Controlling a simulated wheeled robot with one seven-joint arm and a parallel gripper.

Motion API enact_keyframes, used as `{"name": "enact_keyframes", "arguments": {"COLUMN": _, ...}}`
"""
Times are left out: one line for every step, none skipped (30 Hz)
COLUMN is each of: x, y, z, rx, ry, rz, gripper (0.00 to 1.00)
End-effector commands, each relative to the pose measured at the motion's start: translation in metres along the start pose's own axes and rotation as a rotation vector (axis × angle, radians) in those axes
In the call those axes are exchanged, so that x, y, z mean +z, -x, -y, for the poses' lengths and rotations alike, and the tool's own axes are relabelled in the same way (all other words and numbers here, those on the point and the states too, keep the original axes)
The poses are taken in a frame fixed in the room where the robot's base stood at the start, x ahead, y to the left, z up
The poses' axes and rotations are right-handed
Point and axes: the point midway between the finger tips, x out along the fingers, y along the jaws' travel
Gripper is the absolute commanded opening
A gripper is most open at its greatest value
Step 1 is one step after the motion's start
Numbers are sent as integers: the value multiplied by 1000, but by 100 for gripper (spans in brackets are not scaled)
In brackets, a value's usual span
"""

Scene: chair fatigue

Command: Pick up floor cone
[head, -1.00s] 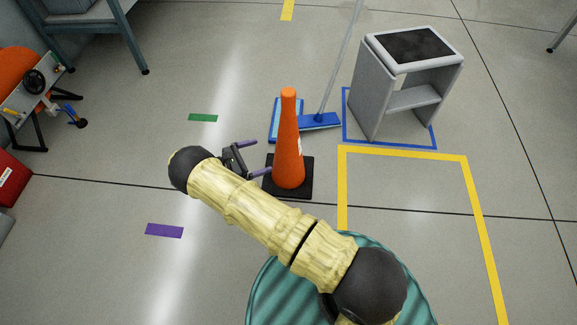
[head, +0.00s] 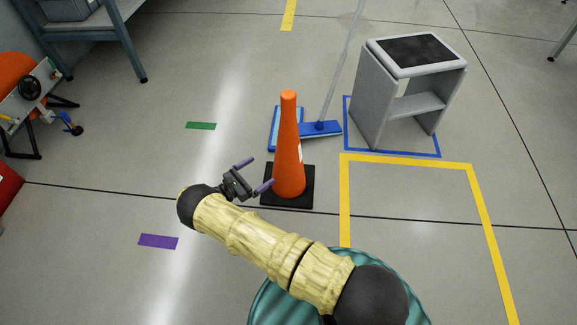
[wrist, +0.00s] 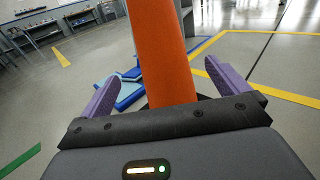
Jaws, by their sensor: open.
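The orange floor cone (head: 289,150) stands upright on its square black base (head: 303,198) near the middle of the head view. My gripper (head: 255,174) is open, just left of the cone in the head view, with its fingers pointing towards it. In the wrist view the cone (wrist: 163,50) rises ahead, between the directions of the two purple fingers of my gripper (wrist: 168,90). Gaps show between the cone and both fingers in that view. The lower part of the cone is hidden there behind the gripper body.
A blue flat mop (head: 320,129) lies right behind the cone, its pole leaning up. A grey stand (head: 372,105) is at back right inside a blue floor outline. A yellow floor outline (head: 345,205) lies to the right. Floor on the left is clear around purple tape (head: 158,241).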

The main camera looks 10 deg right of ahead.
Motion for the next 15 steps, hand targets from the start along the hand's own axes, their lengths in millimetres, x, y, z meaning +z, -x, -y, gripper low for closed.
{"name": "enact_keyframes", "arguments": {"x": -3, "y": -10, "z": 0, "rx": -3, "ry": 1, "rz": 0, "gripper": 100}}
{"name": "enact_keyframes", "arguments": {"x": -3, "y": -16, "z": 0, "rx": -3, "ry": 2, "rz": 1, "gripper": 100}}
{"name": "enact_keyframes", "arguments": {"x": -3, "y": -22, "z": 0, "rx": -3, "ry": 0, "rz": 0, "gripper": 100}}
{"name": "enact_keyframes", "arguments": {"x": -3, "y": -28, "z": 0, "rx": -3, "ry": 0, "rz": 0, "gripper": 100}}
{"name": "enact_keyframes", "arguments": {"x": -3, "y": -33, "z": 0, "rx": -3, "ry": 0, "rz": 0, "gripper": 100}}
{"name": "enact_keyframes", "arguments": {"x": -3, "y": -40, "z": 0, "rx": -3, "ry": 0, "rz": 0, "gripper": 100}}
{"name": "enact_keyframes", "arguments": {"x": -3, "y": -45, "z": 0, "rx": -3, "ry": 0, "rz": 1, "gripper": 100}}
{"name": "enact_keyframes", "arguments": {"x": -3, "y": -51, "z": 0, "rx": -3, "ry": 1, "rz": 1, "gripper": 100}}
{"name": "enact_keyframes", "arguments": {"x": -3, "y": -58, "z": 0, "rx": -3, "ry": 0, "rz": -1, "gripper": 100}}
{"name": "enact_keyframes", "arguments": {"x": -3, "y": -62, "z": 0, "rx": -3, "ry": 0, "rz": 0, "gripper": 100}}
{"name": "enact_keyframes", "arguments": {"x": -3, "y": -66, "z": 0, "rx": -2, "ry": 0, "rz": 0, "gripper": 100}}
{"name": "enact_keyframes", "arguments": {"x": -3, "y": -71, "z": 0, "rx": -2, "ry": 0, "rz": 0, "gripper": 100}}
{"name": "enact_keyframes", "arguments": {"x": -2, "y": -73, "z": 0, "rx": -2, "ry": 0, "rz": 0, "gripper": 100}}
{"name": "enact_keyframes", "arguments": {"x": -2, "y": -75, "z": 0, "rx": -1, "ry": 0, "rz": -1, "gripper": 100}}
{"name": "enact_keyframes", "arguments": {"x": -1, "y": -76, "z": 0, "rx": 0, "ry": -1, "rz": -1, "gripper": 100}}
